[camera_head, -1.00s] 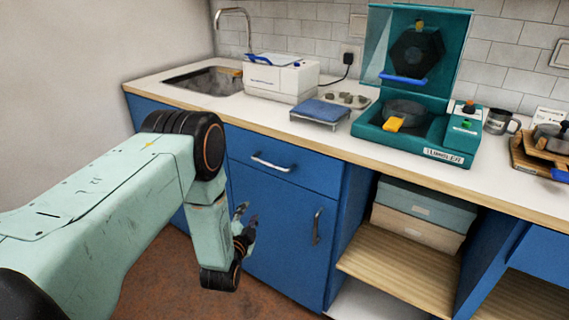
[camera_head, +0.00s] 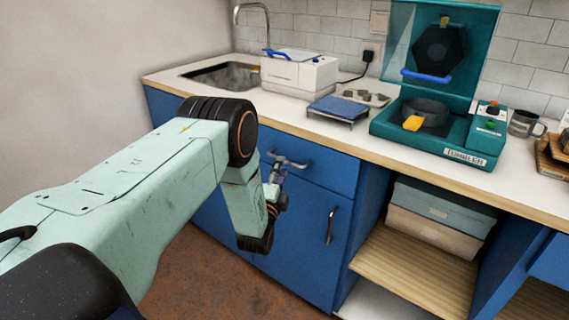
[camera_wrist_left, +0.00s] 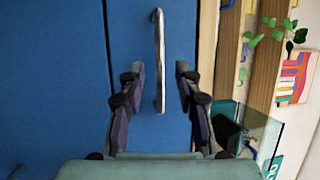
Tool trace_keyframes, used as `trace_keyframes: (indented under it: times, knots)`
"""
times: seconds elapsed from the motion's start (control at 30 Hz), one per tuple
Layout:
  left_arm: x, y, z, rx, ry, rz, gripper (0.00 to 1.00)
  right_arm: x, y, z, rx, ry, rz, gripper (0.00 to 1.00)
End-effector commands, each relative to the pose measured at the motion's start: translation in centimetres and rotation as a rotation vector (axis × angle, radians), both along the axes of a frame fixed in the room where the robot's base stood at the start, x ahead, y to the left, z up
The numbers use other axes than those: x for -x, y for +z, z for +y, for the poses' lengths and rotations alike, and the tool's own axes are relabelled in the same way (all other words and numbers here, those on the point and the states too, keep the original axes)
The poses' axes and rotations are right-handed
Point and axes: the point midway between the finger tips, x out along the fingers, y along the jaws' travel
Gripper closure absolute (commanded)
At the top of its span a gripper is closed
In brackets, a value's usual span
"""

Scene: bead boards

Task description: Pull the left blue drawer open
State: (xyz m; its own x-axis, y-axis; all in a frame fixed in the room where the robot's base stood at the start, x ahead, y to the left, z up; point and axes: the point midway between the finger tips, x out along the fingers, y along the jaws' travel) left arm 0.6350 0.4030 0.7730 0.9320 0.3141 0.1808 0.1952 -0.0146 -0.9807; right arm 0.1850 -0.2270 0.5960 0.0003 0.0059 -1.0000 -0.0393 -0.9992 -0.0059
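The left blue drawer (camera_head: 325,176) is closed, flush under the white worktop. Its metal bar handle (camera_head: 298,164) runs across the front. In the left wrist view the handle (camera_wrist_left: 160,45) appears as a vertical bar on the blue drawer front (camera_wrist_left: 130,30). My left gripper (camera_head: 277,168) is at the handle's left part, which it partly covers. In the left wrist view my left gripper (camera_wrist_left: 160,75) is open, with one finger on each side of the handle and a visible gap to each. My right gripper is not in view.
A blue cupboard door with a vertical handle (camera_head: 331,225) is below the drawer. To the right is an open wooden shelf (camera_head: 415,275) with stacked boxes (camera_head: 440,208). The worktop (camera_head: 350,138) carries a scale, a white device and a teal machine (camera_head: 450,135).

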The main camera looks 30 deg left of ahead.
Motion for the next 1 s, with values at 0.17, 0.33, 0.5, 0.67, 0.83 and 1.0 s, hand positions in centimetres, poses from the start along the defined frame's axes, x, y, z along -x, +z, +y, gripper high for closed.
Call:
trace_keyframes:
  times: [0.17, 0.33, 0.5, 0.67, 0.83, 1.0]
  knots:
    - [-2.5, 0.3, 0.7, 0.000, -0.002, -0.002, 0.66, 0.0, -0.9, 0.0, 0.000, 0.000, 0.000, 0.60]
    - [-3.8, 0.6, 1.0, 0.001, -0.003, -0.001, 0.66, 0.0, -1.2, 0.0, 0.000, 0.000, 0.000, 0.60]
    - [-4.0, 0.7, 1.1, 0.002, -0.003, 0.000, 0.66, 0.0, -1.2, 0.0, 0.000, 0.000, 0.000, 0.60]
    - [-4.0, 0.7, 1.1, 0.002, -0.003, 0.000, 0.69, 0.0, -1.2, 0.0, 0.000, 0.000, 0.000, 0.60]
    - [-3.9, 0.7, 1.1, 0.002, -0.003, 0.000, 0.83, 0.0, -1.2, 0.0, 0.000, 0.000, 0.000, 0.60]
    - [-3.9, 0.7, 1.1, 0.002, -0.003, 0.000, 0.98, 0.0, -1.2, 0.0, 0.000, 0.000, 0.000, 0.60]
